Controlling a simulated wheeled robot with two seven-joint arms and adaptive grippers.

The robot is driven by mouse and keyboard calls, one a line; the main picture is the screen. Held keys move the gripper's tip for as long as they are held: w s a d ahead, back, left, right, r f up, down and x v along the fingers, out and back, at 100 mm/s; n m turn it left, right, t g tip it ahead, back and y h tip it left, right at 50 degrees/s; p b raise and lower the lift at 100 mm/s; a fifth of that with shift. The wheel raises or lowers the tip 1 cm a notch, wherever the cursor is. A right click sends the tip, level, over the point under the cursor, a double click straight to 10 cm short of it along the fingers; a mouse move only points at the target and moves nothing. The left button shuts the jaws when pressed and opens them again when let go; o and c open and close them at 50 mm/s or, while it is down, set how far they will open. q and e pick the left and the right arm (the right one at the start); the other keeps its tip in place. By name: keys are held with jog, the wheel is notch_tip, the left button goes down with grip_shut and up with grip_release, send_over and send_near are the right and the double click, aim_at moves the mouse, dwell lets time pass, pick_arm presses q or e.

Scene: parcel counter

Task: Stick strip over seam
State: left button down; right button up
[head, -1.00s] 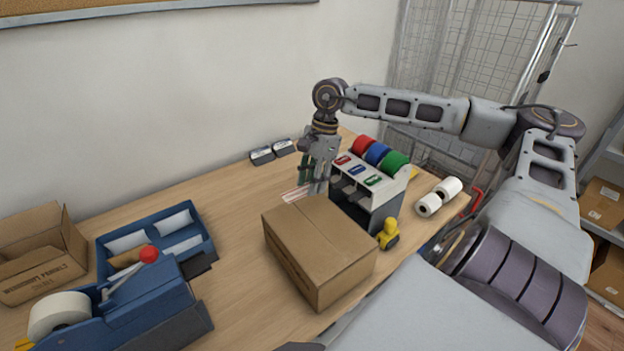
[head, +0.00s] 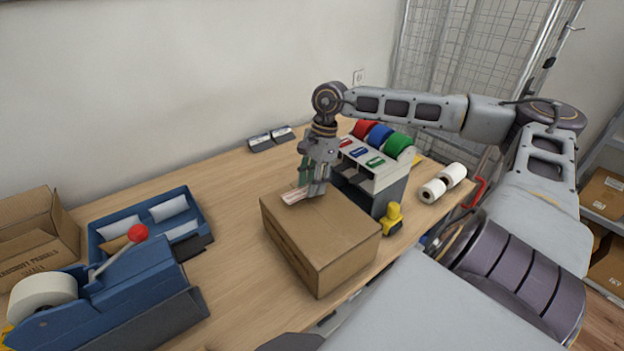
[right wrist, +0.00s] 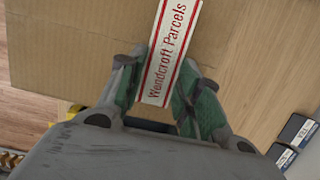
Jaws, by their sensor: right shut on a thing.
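A closed brown cardboard box (head: 335,235) stands on the counter; a faint seam line runs along its top. My right gripper (head: 312,190) is at the box's far edge, pointing down. It is shut on a white strip (head: 294,197) with red borders. In the right wrist view the strip (right wrist: 166,58) reads "Wendcroft Parcels" and sticks out between the fingers (right wrist: 160,95), above the box top (right wrist: 80,45). Whether the strip touches the box cannot be told. My left gripper is not in view.
A tape dispenser with red, blue and green rolls (head: 397,144) stands right behind the box, with a yellow object (head: 393,218) beside it. White rolls (head: 434,190) lie farther right. A blue tape machine (head: 110,300) and blue tray (head: 192,192) stand left. Counter between is clear.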

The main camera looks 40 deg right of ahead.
jog(key=shift+f, duration=0.35)
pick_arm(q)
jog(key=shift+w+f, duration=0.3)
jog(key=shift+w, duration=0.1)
pick_arm(e)
jog(key=o, duration=0.7)
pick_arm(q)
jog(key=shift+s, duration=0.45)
pick_arm(e)
jog(key=shift+r, duration=0.15)
